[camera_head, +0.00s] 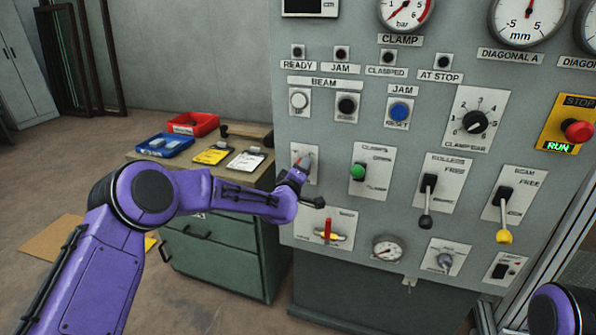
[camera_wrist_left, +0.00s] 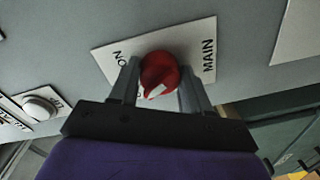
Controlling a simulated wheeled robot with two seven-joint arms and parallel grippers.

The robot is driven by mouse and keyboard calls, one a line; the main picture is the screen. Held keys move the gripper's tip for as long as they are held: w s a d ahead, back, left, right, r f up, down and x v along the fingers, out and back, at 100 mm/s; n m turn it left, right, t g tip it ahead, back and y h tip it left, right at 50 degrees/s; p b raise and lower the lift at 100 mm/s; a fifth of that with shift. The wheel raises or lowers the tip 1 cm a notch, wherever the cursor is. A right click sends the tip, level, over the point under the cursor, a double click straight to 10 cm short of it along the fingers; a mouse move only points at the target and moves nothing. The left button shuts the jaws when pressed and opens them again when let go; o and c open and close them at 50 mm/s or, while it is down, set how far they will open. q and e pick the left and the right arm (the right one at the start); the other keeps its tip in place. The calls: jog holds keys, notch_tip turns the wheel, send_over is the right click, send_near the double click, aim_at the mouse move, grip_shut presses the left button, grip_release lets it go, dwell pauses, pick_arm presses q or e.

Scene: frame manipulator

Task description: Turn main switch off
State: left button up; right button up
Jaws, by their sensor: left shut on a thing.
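The main switch is a red rotary knob with a white pointer mark, on a white plate (camera_wrist_left: 105,50) lettered MAIN. In the left wrist view the knob (camera_wrist_left: 160,68) sits between the two fingers of my left gripper (camera_wrist_left: 158,85), which is shut on it. The white mark points toward the lower left of that picture. In the head view the switch plate (camera_head: 311,152) is at the left edge of the grey panel, and my left gripper (camera_head: 302,166) reaches it and hides most of the knob. My right gripper is out of view.
Just right of the switch are a green knob (camera_head: 358,172) and two levers. A red-handled valve (camera_head: 327,230) is below it. A green drawer cabinet (camera_head: 215,255) with trays stands behind my left arm. A red stop button (camera_head: 579,131) is at far right.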

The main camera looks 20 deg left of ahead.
pick_arm(q)
jog(key=o, duration=1.1)
jog(key=shift+c, duration=0.2)
jog(key=s+b, duration=0.2)
jog(key=s, duration=0.8)
jog(key=shift+s+r, duration=0.2)
jog(key=shift+s, duration=0.05)
jog(key=shift+a, duration=0.15)
